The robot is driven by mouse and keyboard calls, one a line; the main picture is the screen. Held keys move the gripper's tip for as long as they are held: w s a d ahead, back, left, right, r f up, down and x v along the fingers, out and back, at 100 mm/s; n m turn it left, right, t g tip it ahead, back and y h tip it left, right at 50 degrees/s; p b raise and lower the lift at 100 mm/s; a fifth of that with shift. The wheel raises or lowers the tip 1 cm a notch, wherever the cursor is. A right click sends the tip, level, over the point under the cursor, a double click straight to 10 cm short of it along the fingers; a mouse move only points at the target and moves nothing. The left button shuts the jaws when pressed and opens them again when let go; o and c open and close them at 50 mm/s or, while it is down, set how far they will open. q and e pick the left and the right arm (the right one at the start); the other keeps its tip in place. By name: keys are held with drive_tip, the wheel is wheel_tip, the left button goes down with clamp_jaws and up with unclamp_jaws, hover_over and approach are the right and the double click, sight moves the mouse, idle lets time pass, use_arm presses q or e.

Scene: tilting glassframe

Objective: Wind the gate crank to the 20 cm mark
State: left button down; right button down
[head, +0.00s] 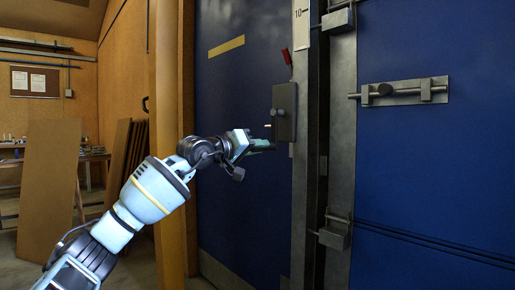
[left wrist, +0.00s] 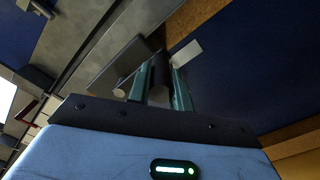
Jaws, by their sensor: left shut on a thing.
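A grey crank box (head: 284,110) is mounted on the blue gate's right edge, with a round knob on its face. A white scale strip (head: 300,30) above it shows the number 10; no 20 mark is readable. A red-tipped pointer or lever (head: 287,57) stands just left of the strip. My left gripper (head: 268,145) is at the lower left of the box. In the left wrist view, my gripper's fingers (left wrist: 160,92) are shut on a dark cylindrical crank grip (left wrist: 159,70). The crank arm is mostly hidden in the head view. My right gripper is out of view.
The blue gate (head: 240,200) fills the middle. A second blue panel (head: 440,170) with a sliding bolt (head: 405,91) stands right of the steel post. A wooden post (head: 168,80) is on the left. Leaning boards (head: 48,180) and a workbench stand behind.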

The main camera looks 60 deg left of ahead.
use_arm(q)
drive_tip(key=shift+a, duration=0.1)
drive_tip(key=c, duration=1.3)
unclamp_jaws()
drive_tip(key=shift+s+a+f, duration=0.1)
drive_tip(key=shift+s+d, duration=0.35)
drive_tip(key=shift+s, duration=0.3)
drive_tip(key=v, duration=0.6)
drive_tip(key=shift+s+p, duration=0.15)
drive_tip(key=shift+p, duration=0.2)
